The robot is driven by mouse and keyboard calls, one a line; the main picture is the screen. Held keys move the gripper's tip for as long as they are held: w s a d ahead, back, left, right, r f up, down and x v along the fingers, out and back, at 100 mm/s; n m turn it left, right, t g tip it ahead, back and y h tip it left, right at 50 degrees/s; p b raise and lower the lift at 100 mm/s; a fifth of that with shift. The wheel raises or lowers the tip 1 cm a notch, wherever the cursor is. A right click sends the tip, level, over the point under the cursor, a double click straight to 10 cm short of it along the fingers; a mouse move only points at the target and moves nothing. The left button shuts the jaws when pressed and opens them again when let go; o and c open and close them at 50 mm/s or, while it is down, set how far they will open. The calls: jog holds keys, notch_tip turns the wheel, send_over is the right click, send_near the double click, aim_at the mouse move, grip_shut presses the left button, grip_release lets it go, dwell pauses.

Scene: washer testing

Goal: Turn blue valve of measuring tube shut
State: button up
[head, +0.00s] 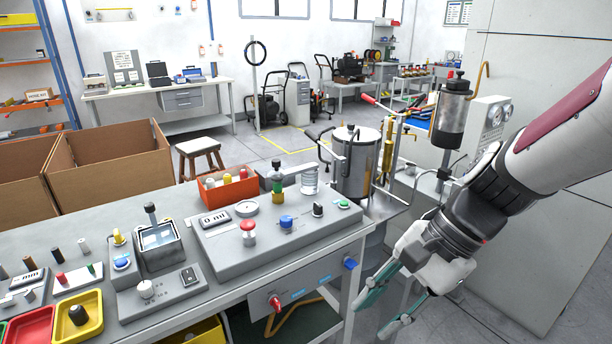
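A blue valve handle (350,263) sticks out at the right end of the bench's front panel. A blue knob (287,222) also sits on the grey test unit on top. I cannot tell for certain which blue part belongs to the measuring tube. A clear ribbed cylinder (310,181) stands at the back of the test unit, beside a brass and green fitting (277,183) with a dark top. My gripper (370,320) is open and empty, its teal fingers apart, pointing down-left. It is to the right of and below the blue valve handle, apart from it.
A red valve handle (275,303) sits left on the same front panel. The workbench (190,324) carries trays, small units and an orange bin (228,190). A steel tank (356,165) stands behind the bench's right end. A grey cabinet (545,70) is at the right.

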jog(key=w+f+m+t+y+b, duration=0.1)
jog(key=w+f+m+y+b, duration=0.3)
jog(key=w+f+m, duration=0.5)
jog(key=m+t+h+b, duration=0.1)
jog(key=m+t+b, duration=0.6)
jog(key=m+t, duration=1.4)
send_near(354, 268)
jog(key=w+a+r+m+g+b, duration=0.1)
jog(key=w+m+g, duration=0.1)
jog(key=w+a+r+m+g+b, duration=0.1)
jog(key=w+r+m+g, duration=0.1)
jog(key=w, duration=0.1)
jog(key=w+a+r+m+g+b, duration=0.1)
jog(key=w+m+g, duration=0.1)
jog(key=w, duration=0.1)
jog(key=shift+a+r, duration=0.1)
jog(key=shift+r, duration=0.2)
grip_shut()
